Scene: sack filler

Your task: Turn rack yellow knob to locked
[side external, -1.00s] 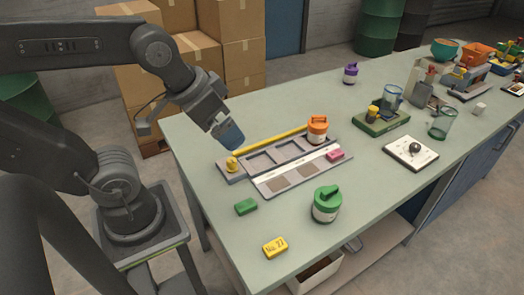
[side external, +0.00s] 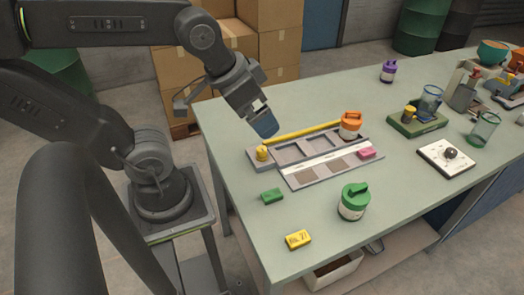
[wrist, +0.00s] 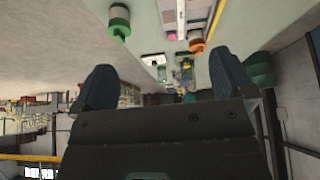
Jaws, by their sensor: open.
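The rack (side external: 330,172) is a flat grey tray with square compartments and a white strip, lying on the green table. A yellow knob (side external: 262,153) stands at the rack's left end, and a yellow bar (side external: 305,132) runs from near it along the back edge. I cannot read whether the knob is at locked. My gripper (side external: 267,130) is above the rack's left end, just behind and above the knob, apart from it as far as I can tell. In the wrist view my gripper (wrist: 165,90) has its two dark fingers wide apart with nothing between them. The knob is not visible there.
An orange-lidded jar (side external: 350,125) and a pink block (side external: 366,153) are at the rack's right end. A green block (side external: 272,196), a yellow block (side external: 298,240) and a green-lidded jar (side external: 353,202) stand in front. Table behind the rack is largely clear.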

